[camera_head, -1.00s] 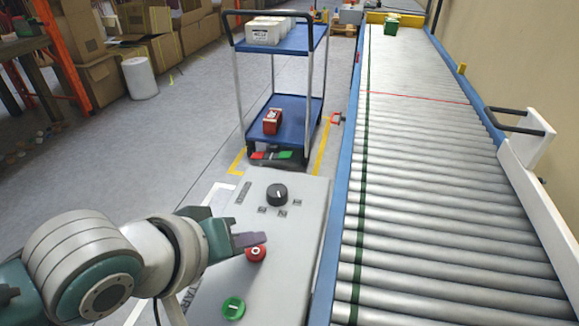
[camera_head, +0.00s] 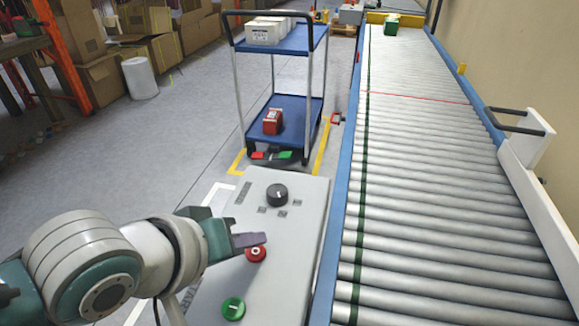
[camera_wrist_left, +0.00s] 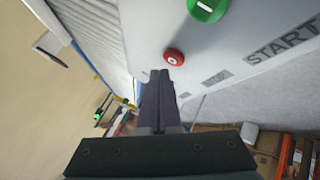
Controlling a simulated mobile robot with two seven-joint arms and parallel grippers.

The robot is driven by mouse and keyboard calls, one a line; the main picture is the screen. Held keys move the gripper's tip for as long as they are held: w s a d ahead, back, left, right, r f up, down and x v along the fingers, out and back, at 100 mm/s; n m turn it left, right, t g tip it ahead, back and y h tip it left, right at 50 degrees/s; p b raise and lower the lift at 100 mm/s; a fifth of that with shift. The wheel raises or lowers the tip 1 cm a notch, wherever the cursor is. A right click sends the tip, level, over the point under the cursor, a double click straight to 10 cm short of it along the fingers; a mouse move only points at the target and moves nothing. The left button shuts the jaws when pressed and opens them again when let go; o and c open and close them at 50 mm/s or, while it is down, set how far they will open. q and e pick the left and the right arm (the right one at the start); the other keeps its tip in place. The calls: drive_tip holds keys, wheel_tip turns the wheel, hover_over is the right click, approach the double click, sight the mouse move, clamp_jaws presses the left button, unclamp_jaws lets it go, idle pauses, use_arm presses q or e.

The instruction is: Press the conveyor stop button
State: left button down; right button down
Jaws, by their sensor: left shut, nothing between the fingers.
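In the left wrist view the closed fingers (camera_wrist_left: 158,76) end just short of the red button (camera_wrist_left: 173,57). I cannot tell whether they touch it. The green button (camera_wrist_left: 205,7) is at the top there. My right gripper is not in view.
A blue trolley (camera_head: 300,112) with white boxes and a red box (camera_head: 272,121) stands beyond the panel. Open floor lies left.

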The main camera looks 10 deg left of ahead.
sight(252, 259)
use_arm(q)
drive_tip(key=shift+f, duration=0.1)
idle(0.3)
drive_tip(key=shift+f, duration=0.35)
drive_tip(key=shift+f+b, duration=0.35)
drive_tip(key=shift+f, duration=0.05)
idle(0.5)
idle(0.3)
drive_tip(key=shift+r+p, duration=0.8)
drive_tip(key=shift+p, duration=0.25)
wheel_tip(252, 259, up, 5)
drive_tip(key=p, duration=0.5)
drive_tip(key=shift+r+p, duration=0.1)
drive_tip(key=shift+p, duration=0.25)
